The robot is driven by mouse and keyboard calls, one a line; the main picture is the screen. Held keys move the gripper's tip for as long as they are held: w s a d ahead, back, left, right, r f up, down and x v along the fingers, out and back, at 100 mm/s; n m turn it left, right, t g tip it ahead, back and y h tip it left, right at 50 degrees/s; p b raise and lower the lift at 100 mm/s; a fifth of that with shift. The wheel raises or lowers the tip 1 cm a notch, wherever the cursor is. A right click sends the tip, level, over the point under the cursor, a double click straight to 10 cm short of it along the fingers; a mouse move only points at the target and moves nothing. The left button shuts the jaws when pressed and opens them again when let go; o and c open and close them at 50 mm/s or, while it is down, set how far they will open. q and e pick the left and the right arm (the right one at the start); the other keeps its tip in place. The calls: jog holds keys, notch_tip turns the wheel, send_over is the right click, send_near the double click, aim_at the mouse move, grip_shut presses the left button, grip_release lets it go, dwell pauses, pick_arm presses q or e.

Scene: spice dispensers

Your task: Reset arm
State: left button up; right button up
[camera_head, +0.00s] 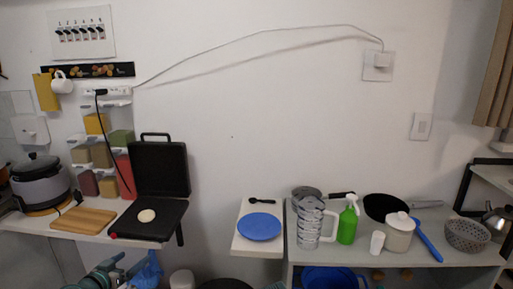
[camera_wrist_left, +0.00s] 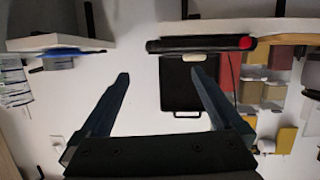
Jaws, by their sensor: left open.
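My left gripper (camera_head: 108,270) is at the bottom left of the head view, below the front edge of the left counter. In the left wrist view its two fingers (camera_wrist_left: 160,76) are spread wide with nothing between them. That view appears upside down. Spice dispensers (camera_head: 95,123) in yellow, green, red and brown hang on the wall at the left. They also show at the right of the wrist view (camera_wrist_left: 274,92). My right gripper is in neither view.
An open black press (camera_head: 158,169) with a pale round disc (camera_head: 147,215) stands on the left counter beside a wooden board (camera_head: 83,220) and a grey cooker (camera_head: 40,184). A blue plate (camera_head: 259,227) sits on a small shelf. The right counter is crowded with kitchenware.

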pick_arm(q)
jog(key=s+d+f+m+g+h+p, duration=0.2)
jog(key=d+g, duration=0.2)
jog(key=d, duration=0.7)
jog(key=s+d+f+m+g+h+p, duration=0.1)
jog(key=d+f+g+p, duration=0.2)
jog(key=d, duration=0.7)
jog(key=s+d+g+y+p, duration=0.5)
jog(key=s+d, duration=0.5)
jog(key=s, duration=0.4)
jog(key=g+y, duration=0.2)
jog(key=shift+s+d+r+n+g, duration=0.2)
jog(key=shift+s+d+n+g, duration=0.1)
jog(key=shift+g, duration=0.1)
jog(key=shift+c, duration=0.3)
